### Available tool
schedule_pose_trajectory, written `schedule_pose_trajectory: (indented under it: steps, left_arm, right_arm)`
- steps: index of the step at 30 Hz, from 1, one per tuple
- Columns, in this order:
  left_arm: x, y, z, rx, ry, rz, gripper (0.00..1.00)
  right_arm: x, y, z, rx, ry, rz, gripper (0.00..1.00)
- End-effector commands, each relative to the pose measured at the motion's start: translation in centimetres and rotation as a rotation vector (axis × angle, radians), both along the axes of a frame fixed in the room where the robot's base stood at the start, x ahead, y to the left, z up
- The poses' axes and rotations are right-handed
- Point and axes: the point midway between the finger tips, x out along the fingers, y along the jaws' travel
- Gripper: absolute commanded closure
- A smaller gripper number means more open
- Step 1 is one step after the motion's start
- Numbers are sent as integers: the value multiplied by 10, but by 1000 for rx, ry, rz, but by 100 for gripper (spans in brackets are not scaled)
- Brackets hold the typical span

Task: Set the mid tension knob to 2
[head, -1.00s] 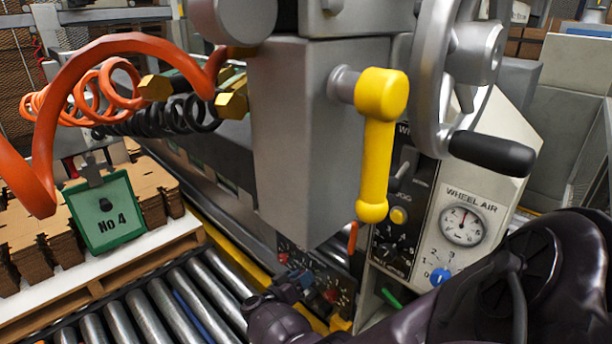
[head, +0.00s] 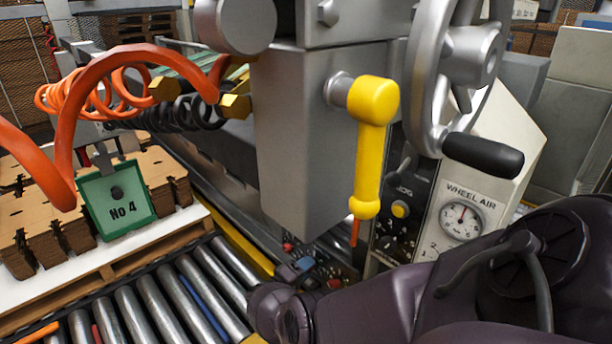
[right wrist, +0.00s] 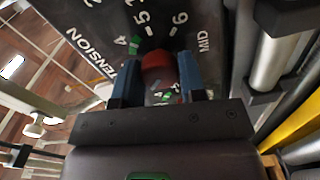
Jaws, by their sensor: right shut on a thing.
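The mid tension knob (right wrist: 157,65) is red and sits on a dark panel with white numbers, TENSION and MID lettering around it in the right wrist view. The fingers and palm hide part of the dial, and I cannot tell the knob's setting. In the head view my right gripper (head: 296,270) shows small at the low control panel (head: 322,252), behind my forearm. My left gripper is not in view.
A yellow handle (head: 369,155) and a handwheel (head: 430,75) with a black grip hang close above my right arm. The wheel air panel (head: 462,200) is beside it. Metal rollers (head: 150,310) and a pallet of cardboard (head: 60,215) with a No 4 sign lie left.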

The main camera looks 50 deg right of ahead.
Motion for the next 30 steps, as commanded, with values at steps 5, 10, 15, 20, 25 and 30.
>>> schedule_pose_trajectory:
  steps: [5, 10, 15, 20, 25, 30]
  left_arm:
    - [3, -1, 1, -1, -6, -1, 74]
    - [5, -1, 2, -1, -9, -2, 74]
    - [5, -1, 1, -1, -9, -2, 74]
    - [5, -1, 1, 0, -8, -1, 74]
    - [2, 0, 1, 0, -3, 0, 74]
    - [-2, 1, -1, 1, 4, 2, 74]
  right_arm:
    - [0, 1, -1, 6, 42, 0, 86]
    - [0, 1, -1, 6, 54, 0, 86]
    - [0, 0, -1, 6, 54, -1, 86]
    - [-1, 0, -1, 6, 53, -1, 61]
    - [0, 0, -1, 6, 52, -1, 37]
    - [0, 0, 0, 6, 52, -1, 37]
